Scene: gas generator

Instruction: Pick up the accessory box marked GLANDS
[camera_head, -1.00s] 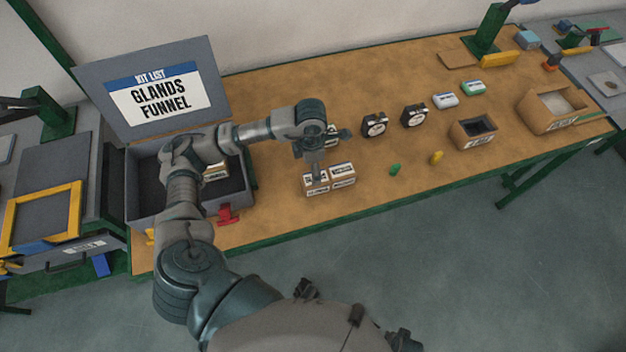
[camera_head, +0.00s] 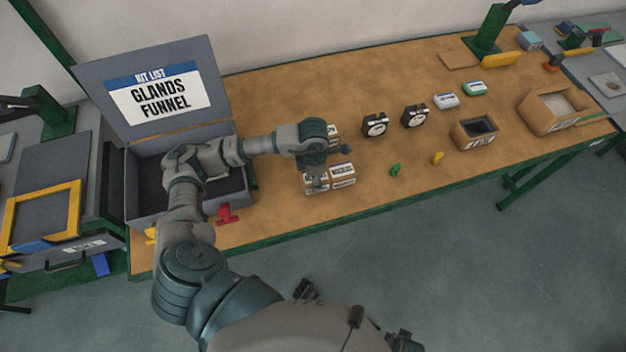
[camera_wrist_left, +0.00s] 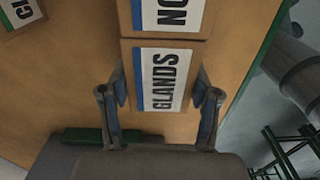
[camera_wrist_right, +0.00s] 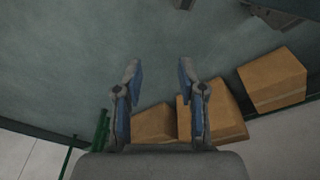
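The accessory box marked GLANDS (camera_wrist_left: 162,82) is a small cardboard box with a white and blue label, seen from above in the left wrist view. My left gripper (camera_wrist_left: 160,100) is open, with one finger on each side of this box; whether they touch it is unclear. A box with a label starting "NO" (camera_wrist_left: 170,15) stands right against it. In the head view my left gripper (camera_head: 318,172) is over the small group of labelled boxes (camera_head: 343,178) and partly hides them. My right gripper (camera_wrist_right: 158,90) is open and empty above the floor.
An open grey case (camera_head: 138,203) with a lid list reading GLANDS FUNNEL (camera_head: 160,92) stands left. A red part (camera_head: 226,214) is beside it. Black gauges (camera_head: 375,125), a green piece (camera_head: 395,170) and bins (camera_head: 474,133) lie right. Cardboard boxes (camera_wrist_right: 272,80) sit below my right gripper.

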